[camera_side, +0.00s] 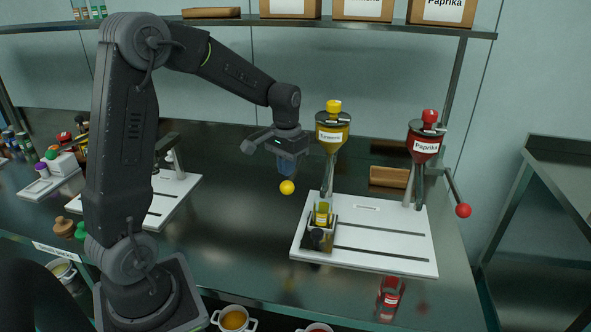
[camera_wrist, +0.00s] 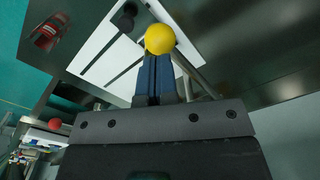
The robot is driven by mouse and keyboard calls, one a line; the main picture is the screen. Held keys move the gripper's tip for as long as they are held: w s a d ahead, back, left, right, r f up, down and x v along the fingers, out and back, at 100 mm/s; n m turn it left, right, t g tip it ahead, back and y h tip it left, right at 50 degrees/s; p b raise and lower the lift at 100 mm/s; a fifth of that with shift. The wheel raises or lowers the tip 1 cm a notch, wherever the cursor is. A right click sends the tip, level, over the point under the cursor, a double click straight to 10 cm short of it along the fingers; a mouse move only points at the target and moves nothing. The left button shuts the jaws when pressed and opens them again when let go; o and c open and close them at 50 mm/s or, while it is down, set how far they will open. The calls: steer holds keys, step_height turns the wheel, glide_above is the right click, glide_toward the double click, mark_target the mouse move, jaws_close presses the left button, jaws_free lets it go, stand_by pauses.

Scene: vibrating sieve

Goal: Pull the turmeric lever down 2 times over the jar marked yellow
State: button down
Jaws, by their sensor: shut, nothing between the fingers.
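The turmeric dispenser (camera_side: 332,135) has a yellow hopper and stands at the left of the white base board (camera_side: 382,238). Its yellow lever knob (camera_side: 287,187) shows at the left of the dispenser, and also in the wrist view (camera_wrist: 160,39). A jar with yellow (camera_side: 322,213) sits in a dark holder on the board, below the turmeric spout. My gripper (camera_side: 286,174) is shut and empty, with its blue fingertips (camera_wrist: 157,62) right at the knob, above it in the side view. I cannot tell whether they touch it.
The paprika dispenser (camera_side: 424,145) stands to the right, with a red lever knob (camera_side: 463,210). A red jar (camera_side: 389,297) lies near the board's front edge. A small brown box (camera_side: 390,177) is behind. A shelf with boxes (camera_side: 290,8) runs above.

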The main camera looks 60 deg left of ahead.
mark_target(287, 182)
steer(key=shift+f, duration=0.15)
steer(key=shift+f, duration=3.35)
steer(key=shift+r, duration=4.85)
steer(key=shift+f, duration=1.35)
steer(key=shift+f, duration=0.1)
